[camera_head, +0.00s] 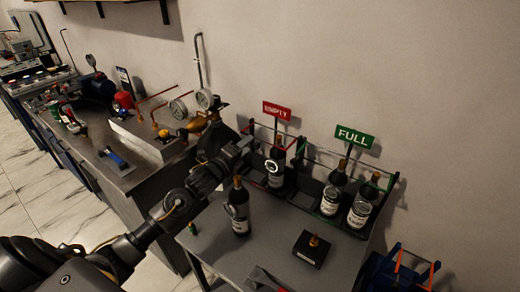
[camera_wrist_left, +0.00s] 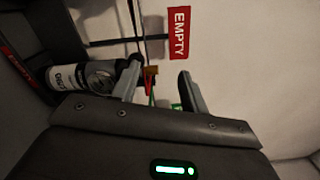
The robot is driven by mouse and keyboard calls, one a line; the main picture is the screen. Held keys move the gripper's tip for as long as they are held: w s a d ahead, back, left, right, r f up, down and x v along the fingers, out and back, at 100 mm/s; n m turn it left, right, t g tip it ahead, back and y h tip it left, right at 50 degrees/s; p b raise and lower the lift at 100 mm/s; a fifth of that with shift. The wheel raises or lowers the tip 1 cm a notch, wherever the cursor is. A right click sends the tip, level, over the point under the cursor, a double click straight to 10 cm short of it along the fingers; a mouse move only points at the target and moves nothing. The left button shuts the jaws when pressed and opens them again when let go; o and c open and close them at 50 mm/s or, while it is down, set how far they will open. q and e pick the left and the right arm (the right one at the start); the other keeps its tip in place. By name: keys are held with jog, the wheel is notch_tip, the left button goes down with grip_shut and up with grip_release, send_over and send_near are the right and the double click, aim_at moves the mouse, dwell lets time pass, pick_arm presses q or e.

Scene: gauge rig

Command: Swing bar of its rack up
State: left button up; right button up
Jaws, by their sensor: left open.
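The rack with the red EMPTY sign (camera_head: 277,110) stands against the wall, with one dark bottle (camera_head: 276,164) in it. A thin red bar (camera_head: 252,131) shows at its top, partly hidden by my arm. My left gripper (camera_head: 250,146) is open beside this rack at bar height. In the left wrist view its two fingers (camera_wrist_left: 160,88) are apart, with a small orange and red piece (camera_wrist_left: 151,76) between or behind them. I cannot tell whether they touch it. The EMPTY sign (camera_wrist_left: 179,32) and a bottle (camera_wrist_left: 84,76) also show there. My right gripper is not in view.
The green FULL rack (camera_head: 372,226) holds two bottles on the right. A bottle (camera_head: 240,212) and a dark block with an orange knob (camera_head: 312,249) stand on the grey table (camera_head: 215,262). A bench with gauges (camera_head: 178,110) is at left. A blue crate (camera_head: 400,272) is at lower right.

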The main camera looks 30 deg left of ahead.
aim_at(255, 147)
pick_arm(q)
jog(key=f+b, duration=0.1)
jog(key=f, duration=0.1)
jog(key=f+b, duration=0.1)
jog(key=shift+w+f+b, duration=0.25)
jog(key=shift+f+b, duration=0.05)
jog(key=shift+f, duration=0.05)
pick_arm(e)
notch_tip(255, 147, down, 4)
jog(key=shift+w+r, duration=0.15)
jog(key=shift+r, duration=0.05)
pick_arm(q)
jog(key=shift+r, duration=0.1)
jog(key=shift+w, duration=0.2)
jog(key=w, duration=0.2)
jog(key=w+p, duration=0.1)
jog(key=w, duration=0.1)
jog(key=w+d+p, duration=0.1)
jog(key=w, duration=0.2)
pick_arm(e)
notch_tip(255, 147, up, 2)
pick_arm(q)
grip_shut()
